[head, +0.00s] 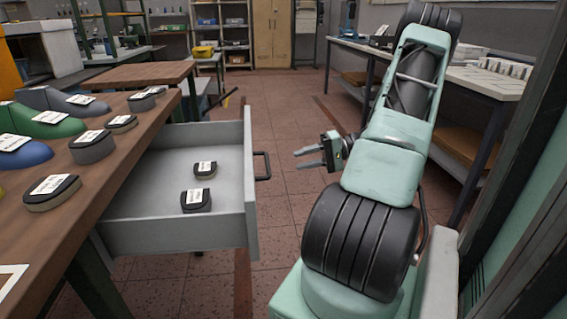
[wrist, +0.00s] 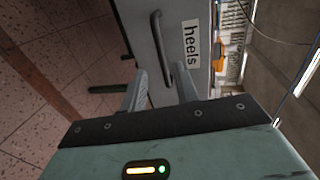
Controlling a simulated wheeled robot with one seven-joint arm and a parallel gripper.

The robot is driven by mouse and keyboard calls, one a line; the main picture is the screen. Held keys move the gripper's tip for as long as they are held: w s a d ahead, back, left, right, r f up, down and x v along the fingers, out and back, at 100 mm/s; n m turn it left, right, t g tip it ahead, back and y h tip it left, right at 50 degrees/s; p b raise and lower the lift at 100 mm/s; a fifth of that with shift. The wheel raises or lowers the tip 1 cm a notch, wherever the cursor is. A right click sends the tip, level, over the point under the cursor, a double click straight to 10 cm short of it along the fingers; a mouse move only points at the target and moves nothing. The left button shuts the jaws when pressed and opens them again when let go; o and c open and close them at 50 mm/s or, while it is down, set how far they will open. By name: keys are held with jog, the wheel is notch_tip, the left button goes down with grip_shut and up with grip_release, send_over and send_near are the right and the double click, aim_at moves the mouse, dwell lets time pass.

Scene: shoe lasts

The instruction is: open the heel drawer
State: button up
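The heel drawer (head: 247,190) is a grey drawer under the wooden bench, pulled out with its inside showing. Two dark heel pieces with white labels, one at the back (head: 205,169) and one nearer (head: 196,201), lie in it. Its dark bar handle (head: 262,166) is on the front face. In the wrist view the drawer front (wrist: 200,15) bears a "heels" label (wrist: 191,43), with the handle (wrist: 160,45) beside it. My gripper (head: 297,160) is open and empty, fingers pointing at the handle, a gap to its right. In the wrist view the handle lies just beyond the fingertips (wrist: 160,75).
The wooden bench (head: 130,140) on the left holds several labelled heel pieces and coloured shoe lasts. A second table (head: 140,74) stands behind it. A white-topped bench (head: 480,80) runs along the right wall. The tiled floor between is clear.

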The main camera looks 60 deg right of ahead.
jog(key=v, duration=0.6)
jog(key=shift+s, duration=0.25)
jog(key=shift+d, duration=0.15)
